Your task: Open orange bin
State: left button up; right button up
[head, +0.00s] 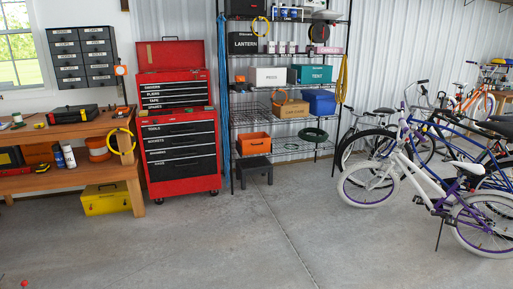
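Neither of my grippers is in view.
A black step stool (254,169) stands on the floor just below the bin. The red tool chest (182,160) and wooden workbench (70,130) are to the left. Several bicycles (430,185) crowd the right. The concrete floor (240,240) in front is clear.

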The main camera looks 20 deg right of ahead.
aim_at(258, 142)
jog(key=i+l+z, duration=0.35)
jog(key=i+z, duration=0.35)
jog(key=i, duration=0.2)
jog(key=i+z, duration=0.25)
jog(key=i, duration=2)
